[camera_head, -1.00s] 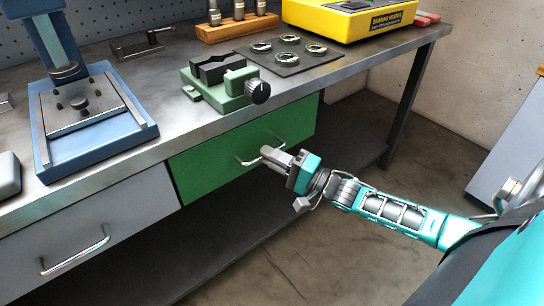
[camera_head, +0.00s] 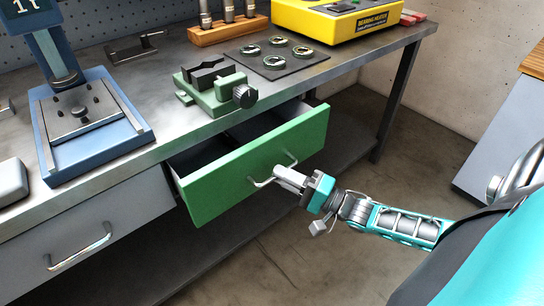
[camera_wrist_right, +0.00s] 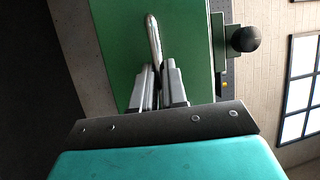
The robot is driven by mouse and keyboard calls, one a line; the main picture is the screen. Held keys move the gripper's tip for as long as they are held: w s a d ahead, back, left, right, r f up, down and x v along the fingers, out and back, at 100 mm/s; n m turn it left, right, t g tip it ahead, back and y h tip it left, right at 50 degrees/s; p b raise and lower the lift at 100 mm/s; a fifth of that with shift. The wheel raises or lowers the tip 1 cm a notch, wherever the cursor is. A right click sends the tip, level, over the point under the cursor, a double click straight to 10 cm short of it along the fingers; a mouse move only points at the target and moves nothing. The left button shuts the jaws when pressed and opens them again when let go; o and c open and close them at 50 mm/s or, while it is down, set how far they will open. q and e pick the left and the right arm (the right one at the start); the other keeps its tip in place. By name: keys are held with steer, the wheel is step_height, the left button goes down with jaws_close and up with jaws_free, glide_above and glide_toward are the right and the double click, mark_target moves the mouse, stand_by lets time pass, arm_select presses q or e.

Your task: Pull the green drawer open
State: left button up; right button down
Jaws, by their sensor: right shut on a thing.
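The green drawer (camera_head: 235,180) under the workbench stands partly open, its front pulled out from the bench and a dark gap showing behind it. Its metal bar handle (camera_head: 262,182) is on the front. My right gripper (camera_head: 284,176) is shut on the handle. In the right wrist view the handle (camera_wrist_right: 153,38) runs between the two fingers of the gripper (camera_wrist_right: 158,75), against the green drawer front (camera_wrist_right: 120,40). The inside of the drawer is mostly hidden in shadow. My left gripper is not in view.
A grey drawer (camera_head: 95,235) to the left is shut. On the workbench (camera_head: 170,125) stand a green vise (camera_head: 215,92), a blue press (camera_head: 85,125), a dark mat with several rings (camera_head: 300,67) and a yellow bearing heater (camera_head: 340,20). The floor (camera_head: 330,265) in front is clear.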

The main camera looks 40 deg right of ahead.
arm_select(q)
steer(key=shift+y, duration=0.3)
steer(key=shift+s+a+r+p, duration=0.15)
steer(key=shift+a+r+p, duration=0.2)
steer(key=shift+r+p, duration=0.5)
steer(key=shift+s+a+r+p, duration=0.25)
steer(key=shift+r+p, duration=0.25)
steer(key=shift+p, duration=0.65)
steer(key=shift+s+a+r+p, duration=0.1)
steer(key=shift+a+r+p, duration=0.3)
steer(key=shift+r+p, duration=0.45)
arm_select(e)
steer(key=s+d, duration=0.1)
steer(key=s, duration=2)
steer(key=shift+d, duration=0.4)
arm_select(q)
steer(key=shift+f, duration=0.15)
arm_select(e)
steer(key=shift+s, duration=0.1)
steer(key=c, duration=1.2)
jaws_free()
steer(key=shift+o, duration=0.2)
arm_select(q)
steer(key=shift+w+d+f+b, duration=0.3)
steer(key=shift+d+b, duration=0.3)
steer(key=shift+b, duration=0.35)
arm_select(e)
steer(key=v, duration=1.3)
